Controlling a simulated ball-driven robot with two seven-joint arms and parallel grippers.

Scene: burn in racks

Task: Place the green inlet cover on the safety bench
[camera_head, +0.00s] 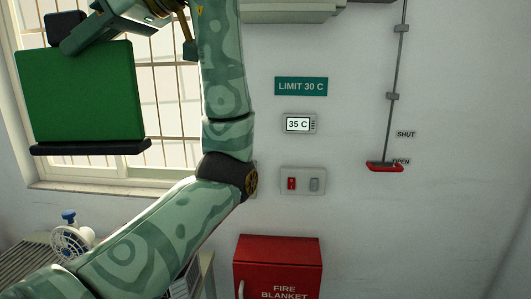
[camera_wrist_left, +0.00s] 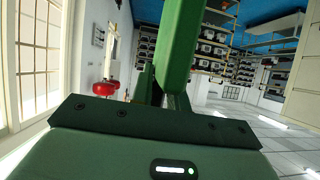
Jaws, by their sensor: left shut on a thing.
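The green inlet cover (camera_head: 82,92) is a flat green panel with a dark strip along its lower edge. It hangs in the air in front of the barred window at the left of the head view. My left gripper (camera_head: 72,32) is at its top edge, shut on it. In the left wrist view, a green part of the held cover (camera_wrist_left: 181,55) rises close to the camera; the fingertips are not clear there. A slatted surface (camera_head: 22,262) shows at the lower left, mostly hidden by my left arm; I cannot tell whether it is the safety bench. My right gripper is out of view.
A small white and blue fan (camera_head: 70,238) stands at the slatted surface. A red fire blanket cabinet (camera_head: 278,262), a switch box (camera_head: 303,181), a display reading 35 C (camera_head: 298,124) and a red pull handle (camera_head: 384,167) are at the wall. Racks (camera_wrist_left: 215,45) stand farther off.

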